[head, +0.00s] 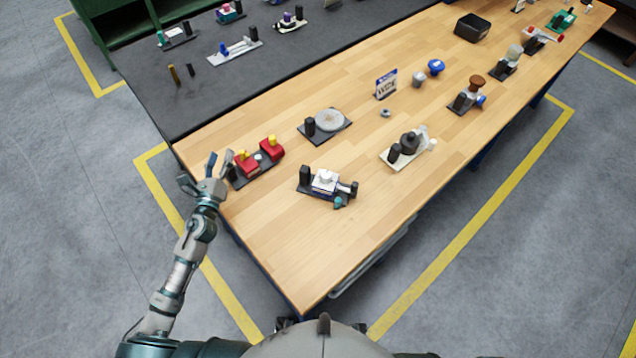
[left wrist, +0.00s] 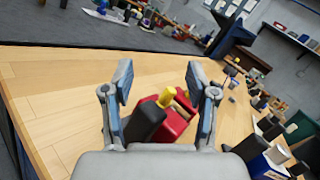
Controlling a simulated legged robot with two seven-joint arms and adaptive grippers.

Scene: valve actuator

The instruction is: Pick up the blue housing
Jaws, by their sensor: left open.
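A small rounded blue part (head: 436,67) stands toward the far end of the wooden bench in the head view; it is the clearest blue housing-like thing, but I cannot tell if it is the one named. My left gripper (head: 207,168) is open and empty at the near left edge of the bench. It is beside a red two-block assembly with yellow tops (head: 246,162). In the left wrist view my open fingers (left wrist: 159,78) frame the red block (left wrist: 177,122), its yellow top and a black cylinder, with no visible grip on them. My right gripper is out of view.
A white-and-dark assembly (head: 325,181) and a grey disc on a black plate (head: 330,121) stand close by. A small sign (head: 386,84) and a black bin (head: 472,27) are farther along. The bench's front left corner is clear. A dark table (head: 240,75) adjoins behind.

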